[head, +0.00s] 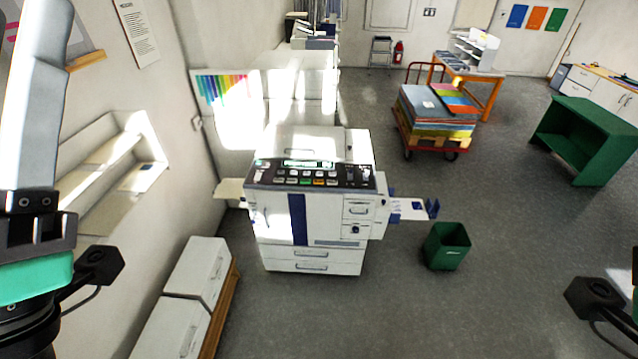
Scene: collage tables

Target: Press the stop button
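The printing machine (275,222) stands in the middle of the head view, white with a dark blue stripe and drawers below. Its dark control panel (262,178) slopes along the top front edge and carries rows of small buttons, mostly pale, with a few coloured ones in the lower row (318,182). The labels are too small to read, so I cannot tell which one is the stop button. Part of my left arm shows at the left edge and a small part of my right arm at the lower right. No gripper fingers are visible, and neither arm touches the machine.
White cabinets (172,326) stand along the left wall. A green bin (447,246) is right of the machine, near its side tray (410,209). A loaded pallet cart (408,140) and a green shelf unit (590,128) are farther back. The floor in front is clear.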

